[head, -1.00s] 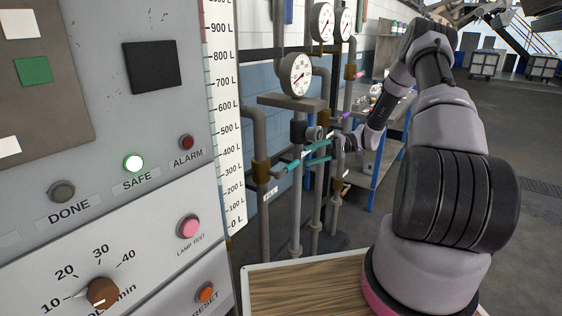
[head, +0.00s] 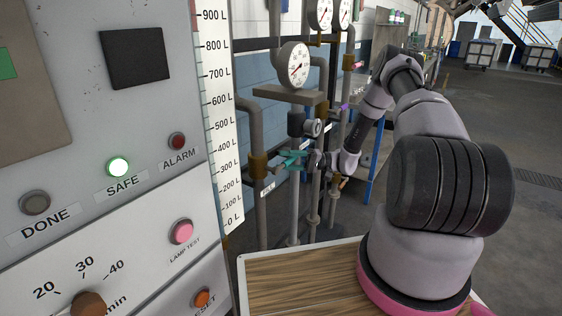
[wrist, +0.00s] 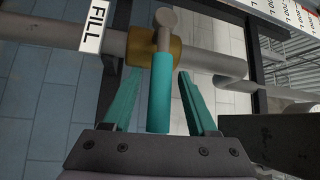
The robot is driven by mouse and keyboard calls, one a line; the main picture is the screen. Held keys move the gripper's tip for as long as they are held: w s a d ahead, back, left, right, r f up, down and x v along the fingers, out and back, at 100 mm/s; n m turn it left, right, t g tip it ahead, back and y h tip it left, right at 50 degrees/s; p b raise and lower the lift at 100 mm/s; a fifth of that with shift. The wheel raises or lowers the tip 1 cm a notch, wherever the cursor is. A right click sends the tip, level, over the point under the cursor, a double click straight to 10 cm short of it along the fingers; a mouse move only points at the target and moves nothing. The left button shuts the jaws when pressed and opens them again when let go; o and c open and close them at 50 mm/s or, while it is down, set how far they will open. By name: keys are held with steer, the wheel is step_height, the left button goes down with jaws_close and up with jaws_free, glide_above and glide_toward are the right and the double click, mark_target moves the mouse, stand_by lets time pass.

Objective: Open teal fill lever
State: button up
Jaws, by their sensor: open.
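The teal fill lever (wrist: 160,92) sits on a brass valve (wrist: 178,47) on a grey pipe in the wrist view. Its handle points toward my gripper. A white tag reading FILL (wrist: 94,27) is on the pipe to the left. My gripper (wrist: 158,85) is open, with one teal finger on each side of the lever handle and gaps visible on both sides. In the head view the brass valve (head: 258,167) is left of my gripper (head: 291,160); lever and fingers are both teal and hard to tell apart there.
A control panel (head: 100,130) with a lit SAFE lamp (head: 118,167) and a level scale (head: 222,120) stand at the left. A pressure gauge (head: 293,65) and more upright pipes are close around my gripper. A wooden top (head: 300,290) is below my arm.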

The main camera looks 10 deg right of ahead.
steer(key=shift+a+r, duration=0.1)
steer(key=shift+a, duration=0.75)
jaws_close()
stand_by(0.8)
